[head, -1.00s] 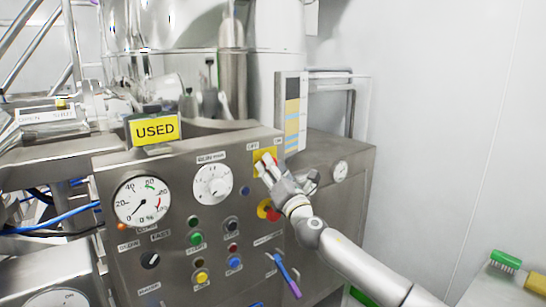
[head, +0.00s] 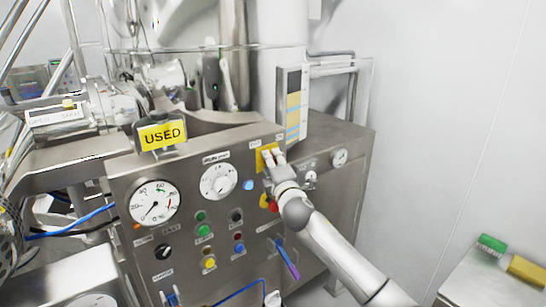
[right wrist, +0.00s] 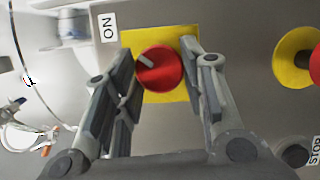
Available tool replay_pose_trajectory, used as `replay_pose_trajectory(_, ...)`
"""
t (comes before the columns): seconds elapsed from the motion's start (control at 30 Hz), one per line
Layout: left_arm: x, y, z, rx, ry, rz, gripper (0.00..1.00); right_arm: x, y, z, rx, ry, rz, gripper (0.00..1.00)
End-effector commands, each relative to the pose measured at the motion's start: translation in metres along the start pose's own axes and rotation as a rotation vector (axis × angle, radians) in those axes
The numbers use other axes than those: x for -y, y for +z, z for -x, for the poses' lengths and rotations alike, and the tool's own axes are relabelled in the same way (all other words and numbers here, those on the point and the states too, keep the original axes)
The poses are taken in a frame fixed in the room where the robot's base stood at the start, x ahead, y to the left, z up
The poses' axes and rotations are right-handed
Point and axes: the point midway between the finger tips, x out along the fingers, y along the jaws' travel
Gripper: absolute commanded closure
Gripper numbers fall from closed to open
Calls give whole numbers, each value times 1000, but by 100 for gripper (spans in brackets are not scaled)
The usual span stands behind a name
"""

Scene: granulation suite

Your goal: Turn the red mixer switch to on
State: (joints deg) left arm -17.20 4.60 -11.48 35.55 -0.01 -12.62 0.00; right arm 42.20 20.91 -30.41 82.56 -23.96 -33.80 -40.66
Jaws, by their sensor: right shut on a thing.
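The red mixer switch (right wrist: 160,70) is a round red knob on a square yellow plate (right wrist: 188,90) in the right wrist view. Its pale pointer mark leans to the upper left, towards the ON label (right wrist: 108,27). In the head view the yellow plate (head: 261,161) shows at the panel's upper right, and the knob is hidden behind my fingers. My right gripper (head: 271,157) is shut on the red switch; its two fingers (right wrist: 158,75) stand on either side of the knob. My left gripper is in neither view.
A red stop button on a yellow disc (right wrist: 291,52) sits close beside the switch. A blue lamp (head: 248,185) glows left of the gripper. Gauges, small buttons and a yellow USED sign (head: 162,134) are on the steel panel (head: 130,190). Free room lies right of the cabinet.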

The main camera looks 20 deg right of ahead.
Motion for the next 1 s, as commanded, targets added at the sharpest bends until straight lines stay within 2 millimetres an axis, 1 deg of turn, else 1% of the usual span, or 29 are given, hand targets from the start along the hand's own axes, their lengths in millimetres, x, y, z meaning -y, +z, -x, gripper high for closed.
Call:
replay_pose_trajectory(0.03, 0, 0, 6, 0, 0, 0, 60, -3, 0, 0, 1, -11, -22, 86)
replay_pose_trajectory(0.3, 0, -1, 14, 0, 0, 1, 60, -1, 1, 0, 2, -44, -102, 86)
replay_pose_trajectory(0.83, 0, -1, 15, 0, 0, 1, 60, 0, 1, 0, 2, -50, -120, 86)
replay_pose_trajectory(0.87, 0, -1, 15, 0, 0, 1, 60, 0, 1, 0, 2, -50, -120, 58)
replay_pose_trajectory(1.0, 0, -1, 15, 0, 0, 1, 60, -1, 1, 0, 1, -50, -119, 40)
